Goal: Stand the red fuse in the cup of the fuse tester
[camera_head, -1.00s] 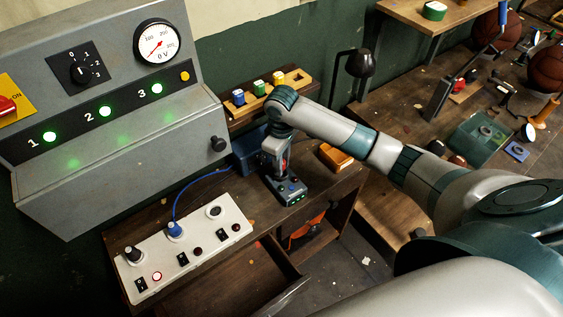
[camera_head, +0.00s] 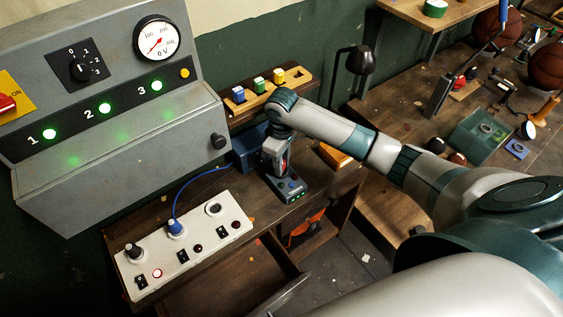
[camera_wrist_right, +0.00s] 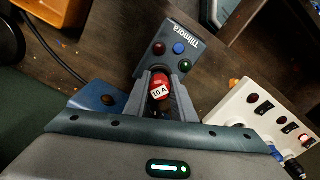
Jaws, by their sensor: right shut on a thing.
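The red fuse (camera_wrist_right: 159,88), marked 10 A, is held between the two fingers of my right gripper (camera_wrist_right: 161,97). In the head view the gripper (camera_head: 279,172) points down over the fuse tester (camera_head: 291,189), a dark box with a red, a blue and a green round part on its face. The tester also shows in the wrist view (camera_wrist_right: 176,50), with the fuse over its near end. The fingers and fuse hide the cup, so I cannot tell whether the fuse's lower end is in it. My left gripper is not in view.
A wooden rack (camera_head: 300,86) behind holds blue, green and yellow fuses. A white panel (camera_head: 190,247) with switches and a blue plug lies at the front left. A blue box (camera_head: 244,151) is left of the tester. An orange-brown object (camera_head: 335,157) lies to its right.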

